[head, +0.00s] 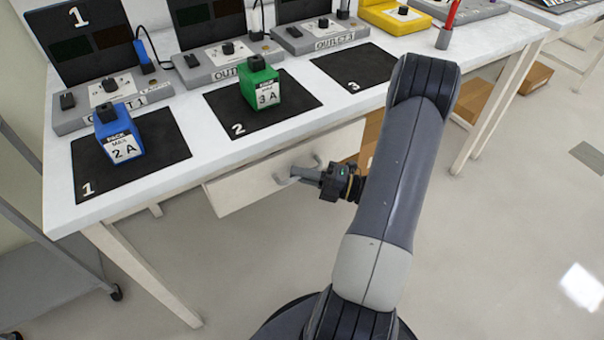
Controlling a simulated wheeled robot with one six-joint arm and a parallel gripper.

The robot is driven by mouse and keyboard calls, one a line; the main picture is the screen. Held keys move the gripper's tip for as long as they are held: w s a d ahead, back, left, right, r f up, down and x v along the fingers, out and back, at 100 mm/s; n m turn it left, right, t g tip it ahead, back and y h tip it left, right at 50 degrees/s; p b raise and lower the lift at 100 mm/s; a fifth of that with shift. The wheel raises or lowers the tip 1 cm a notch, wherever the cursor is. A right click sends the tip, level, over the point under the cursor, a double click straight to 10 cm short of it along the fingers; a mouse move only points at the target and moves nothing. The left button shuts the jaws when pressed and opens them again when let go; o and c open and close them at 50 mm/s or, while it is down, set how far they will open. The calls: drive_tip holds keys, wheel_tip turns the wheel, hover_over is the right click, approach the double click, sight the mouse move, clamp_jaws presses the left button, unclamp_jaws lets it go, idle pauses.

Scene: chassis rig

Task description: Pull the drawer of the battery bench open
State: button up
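The battery bench (190,183) is a white table running across the upper left. Its pale drawer (237,190) sits under the front edge, and its front looks about flush with the bench, though the tabletop hides its upper part. A grey bar handle (282,180) is on the drawer front. My gripper (300,174) reaches in from the right, with its fingers at the handle between the handle's two ends. The fingers overlap the handle in this view, so I cannot tell whether they are closed on it.
On the bench, a blue pack (118,145) stands on mat 1 and a green pack (262,92) on mat 2. Mat 3 (350,68) is empty. Outlet units line the back. Cardboard boxes (372,135) are under the bench.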

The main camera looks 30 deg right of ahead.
clamp_jaws()
drive_tip(key=shift+s, duration=0.15)
